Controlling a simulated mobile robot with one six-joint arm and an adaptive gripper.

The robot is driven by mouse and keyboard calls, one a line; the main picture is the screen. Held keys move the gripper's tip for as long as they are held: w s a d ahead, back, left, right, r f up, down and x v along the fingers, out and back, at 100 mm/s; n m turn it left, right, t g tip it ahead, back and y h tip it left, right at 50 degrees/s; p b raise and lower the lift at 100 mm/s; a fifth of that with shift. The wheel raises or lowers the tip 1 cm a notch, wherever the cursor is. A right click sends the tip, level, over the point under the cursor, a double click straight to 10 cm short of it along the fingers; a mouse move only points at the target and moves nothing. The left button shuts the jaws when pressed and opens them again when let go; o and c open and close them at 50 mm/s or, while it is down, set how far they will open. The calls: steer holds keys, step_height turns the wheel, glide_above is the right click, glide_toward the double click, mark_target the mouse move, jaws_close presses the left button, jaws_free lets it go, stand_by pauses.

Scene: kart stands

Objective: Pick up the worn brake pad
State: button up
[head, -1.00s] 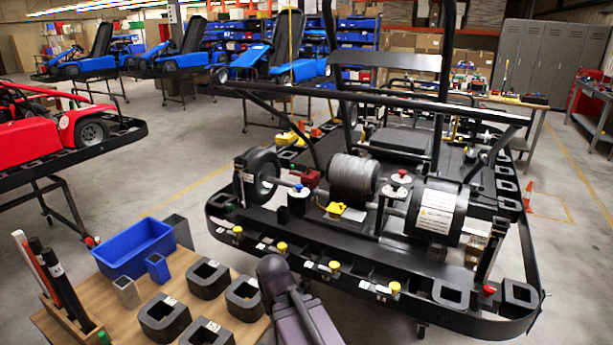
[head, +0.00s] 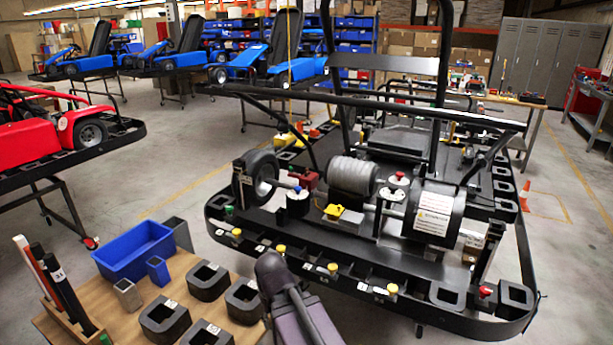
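I cannot make out a brake pad for certain. The kart (head: 330,236) stands on a black stand at the centre and right. A red block that looks like a brake caliper (head: 307,178) sits by its rear axle, right of the black tyre (head: 257,177). A small yellow part (head: 343,211) sits nearer me, below the ribbed grey cylinder (head: 353,175). My dark arm rises from the bottom edge in front of the kart. My gripper does not show, so its state and anything in it are hidden.
A wooden bench (head: 75,295) at the lower left bears a blue bin (head: 133,254), small blue and grey cups and several black square holders. The stand's black rim (head: 400,312) carries coloured knobs. A red kart (head: 60,130) is at the left. Floor is clear between the stands.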

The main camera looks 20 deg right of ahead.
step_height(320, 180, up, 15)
steer(key=p, duration=1.3)
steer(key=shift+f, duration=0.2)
